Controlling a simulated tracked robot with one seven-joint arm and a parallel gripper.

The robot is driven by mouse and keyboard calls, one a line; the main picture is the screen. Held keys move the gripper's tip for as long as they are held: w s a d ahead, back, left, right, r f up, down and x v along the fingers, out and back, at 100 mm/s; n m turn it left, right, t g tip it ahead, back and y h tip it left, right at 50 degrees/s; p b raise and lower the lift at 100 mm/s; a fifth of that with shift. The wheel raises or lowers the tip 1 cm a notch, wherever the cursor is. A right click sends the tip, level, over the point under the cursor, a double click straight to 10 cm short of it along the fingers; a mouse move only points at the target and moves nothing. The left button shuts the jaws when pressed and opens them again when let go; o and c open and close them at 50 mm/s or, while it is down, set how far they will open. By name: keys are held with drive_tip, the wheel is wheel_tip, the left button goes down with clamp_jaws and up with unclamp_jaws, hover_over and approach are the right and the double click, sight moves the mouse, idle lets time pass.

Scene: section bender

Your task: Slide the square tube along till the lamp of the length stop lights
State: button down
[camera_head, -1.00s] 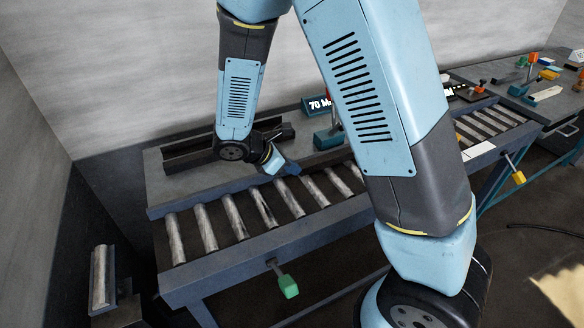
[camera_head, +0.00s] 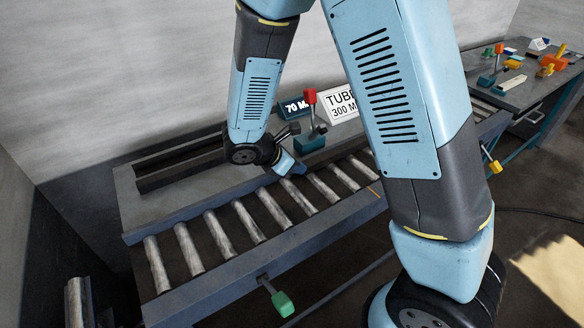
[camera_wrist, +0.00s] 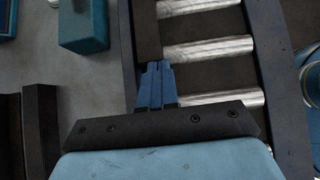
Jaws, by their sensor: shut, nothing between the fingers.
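My gripper (camera_head: 294,168) is low over the roller track, at the back edge of the rollers. Its blue fingers (camera_wrist: 157,82) are together with nothing between them. In the wrist view, a dark brown bar (camera_wrist: 147,28), which looks like the square tube, lies beside the rollers just ahead of the fingertips. Its near end is at or very near them; contact is not certain. In the head view I cannot make out the tube, as my arm covers that stretch. I cannot identify the length stop or its lamp in either view.
The roller track (camera_head: 219,236) runs left to right, with a green-handled screw (camera_head: 282,303) at its front. A teal block with a red-knobbed lever (camera_head: 310,143) stands behind it, near white and dark signs. A dark channel (camera_head: 180,170) lies back left. Another bench (camera_head: 520,92) stands far right.

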drive_tip(key=shift+d, duration=0.45)
drive_tip(key=shift+s+a, duration=0.2)
drive_tip(key=shift+a, duration=0.3)
drive_tip(key=a, duration=0.1)
drive_tip(key=s+a, duration=0.1)
drive_tip(key=a, duration=0.1)
drive_tip(key=shift+s+f, duration=0.1)
drive_tip(key=shift+s, duration=0.1)
drive_tip(key=v, duration=1)
drive_tip(key=s+d+r+m+g+y, duration=0.1)
drive_tip(key=d+r+m+g+y, duration=0.2)
drive_tip(key=d+r+m, duration=1.1)
drive_tip(key=s+d+r+m+t+y, duration=0.4)
drive_tip(key=s+d+r+m, duration=0.3)
drive_tip(key=s+d+m, duration=0.2)
drive_tip(key=shift+s+d+m+y, duration=0.4)
drive_tip(key=shift+s+d, duration=0.55)
drive_tip(key=shift+d, duration=1.25)
